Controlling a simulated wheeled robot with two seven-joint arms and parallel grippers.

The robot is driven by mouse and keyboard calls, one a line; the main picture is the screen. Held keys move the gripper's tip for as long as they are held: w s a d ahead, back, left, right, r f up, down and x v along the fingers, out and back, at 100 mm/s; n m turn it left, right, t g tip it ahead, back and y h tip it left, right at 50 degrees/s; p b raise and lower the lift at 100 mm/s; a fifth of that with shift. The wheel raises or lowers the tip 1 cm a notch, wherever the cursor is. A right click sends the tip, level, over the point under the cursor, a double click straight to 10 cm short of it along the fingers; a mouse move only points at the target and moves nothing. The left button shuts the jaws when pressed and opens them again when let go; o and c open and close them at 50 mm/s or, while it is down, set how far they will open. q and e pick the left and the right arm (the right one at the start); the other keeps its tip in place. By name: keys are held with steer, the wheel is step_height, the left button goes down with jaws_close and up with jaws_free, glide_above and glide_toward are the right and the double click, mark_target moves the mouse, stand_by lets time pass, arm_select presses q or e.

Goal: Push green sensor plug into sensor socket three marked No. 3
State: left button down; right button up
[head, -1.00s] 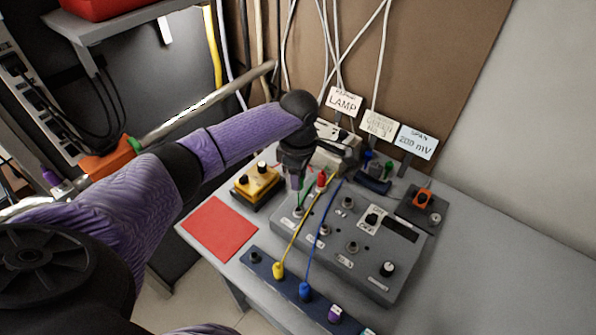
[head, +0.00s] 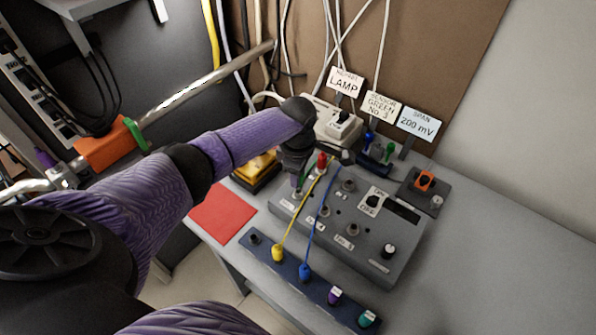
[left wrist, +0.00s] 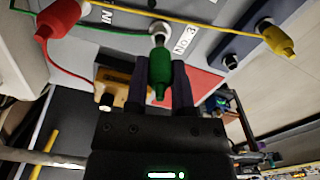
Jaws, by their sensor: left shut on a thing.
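My left gripper (left wrist: 157,85) is shut on the green sensor plug (left wrist: 161,70), with one dark finger on each side of it. The plug points at the round metal socket (left wrist: 160,29) beside the label "No. 3" (left wrist: 184,39). The plug's front end appears to be at the socket mouth; I cannot tell how deep it sits. In the head view, my left gripper (head: 297,178) is low over the left end of the grey panel box (head: 376,248), at the socket (head: 297,194). The plug is mostly hidden there. My right gripper is not in view.
A red plug (head: 321,162) stands close beside my left gripper. Yellow (head: 278,253) and blue (head: 305,272) plugs with cables sit in the front strip. A yellow box (head: 257,169) and red mat (head: 222,212) lie left. Signs (head: 381,106) stand behind.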

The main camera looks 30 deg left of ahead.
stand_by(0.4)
arm_select(q)
steer(key=shift+r+p, duration=0.1)
steer(key=shift+p, duration=0.2)
stand_by(0.5)
steer(key=shift+p, duration=0.55)
steer(key=shift+p, duration=0.3)
steer(key=shift+f+b, duration=0.75)
steer(key=shift+f, duration=0.8)
